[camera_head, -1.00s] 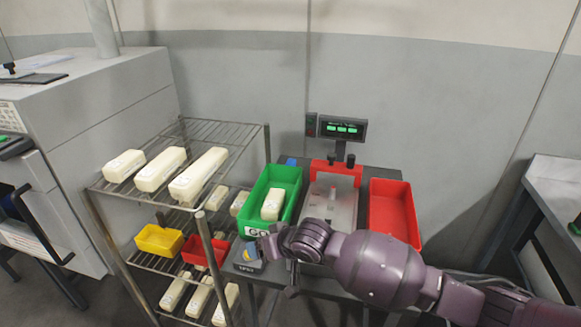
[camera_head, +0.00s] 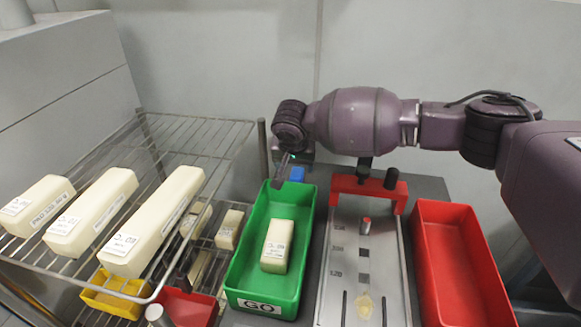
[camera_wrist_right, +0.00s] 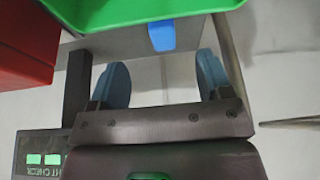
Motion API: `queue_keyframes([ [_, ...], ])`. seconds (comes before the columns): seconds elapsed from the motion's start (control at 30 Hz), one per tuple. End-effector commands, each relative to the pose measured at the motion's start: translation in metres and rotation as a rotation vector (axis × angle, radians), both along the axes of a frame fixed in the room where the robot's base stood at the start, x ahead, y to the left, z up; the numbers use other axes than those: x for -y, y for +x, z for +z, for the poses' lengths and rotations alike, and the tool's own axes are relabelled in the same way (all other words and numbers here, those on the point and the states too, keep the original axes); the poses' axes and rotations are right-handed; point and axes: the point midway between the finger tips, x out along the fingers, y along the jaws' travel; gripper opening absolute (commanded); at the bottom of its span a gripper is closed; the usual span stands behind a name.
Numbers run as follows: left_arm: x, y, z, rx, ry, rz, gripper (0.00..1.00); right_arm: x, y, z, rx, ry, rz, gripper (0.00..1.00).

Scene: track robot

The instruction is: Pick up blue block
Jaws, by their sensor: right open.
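The small blue block (camera_head: 297,174) lies on the dark table behind the green bin. It also shows in the right wrist view (camera_wrist_right: 162,36), at the upper middle beside the green bin's edge, partly covered by the bin. My right gripper (camera_head: 285,168) hangs just behind the green bin, close to the block. In the right wrist view my right gripper (camera_wrist_right: 162,75) is open, with its two blue-grey fingers apart and nothing between them. The block shows ahead of the gap between the fingers. My left gripper is not in view.
The green bin (camera_head: 247,230) holds a white block (camera_head: 277,246). A scale (camera_head: 340,245) with a red bracket (camera_head: 369,189) and a red bin (camera_head: 425,265) stand to the right. A wire rack (camera_head: 185,135) with white blocks stands left. The lit display (camera_wrist_right: 42,158) is near the gripper.

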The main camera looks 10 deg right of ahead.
Motion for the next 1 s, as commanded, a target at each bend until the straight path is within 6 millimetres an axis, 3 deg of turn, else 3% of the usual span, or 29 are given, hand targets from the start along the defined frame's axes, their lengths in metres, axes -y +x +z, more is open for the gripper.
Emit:
queue_keyframes([
  [0.27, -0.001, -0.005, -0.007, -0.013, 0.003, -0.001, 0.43, 0.007, 0.007, -0.012, -0.006, -0.010, -0.039, 0.72],
  [0.53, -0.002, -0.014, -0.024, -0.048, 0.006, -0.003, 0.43, 0.012, 0.021, -0.049, -0.009, -0.011, -0.037, 0.72],
  [0.73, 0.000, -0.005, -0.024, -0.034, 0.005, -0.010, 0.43, 0.014, 0.028, -0.061, -0.007, -0.009, -0.036, 0.72],
  [1.0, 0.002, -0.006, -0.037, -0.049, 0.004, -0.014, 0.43, 0.018, 0.045, -0.094, -0.011, -0.010, -0.036, 0.72],
])
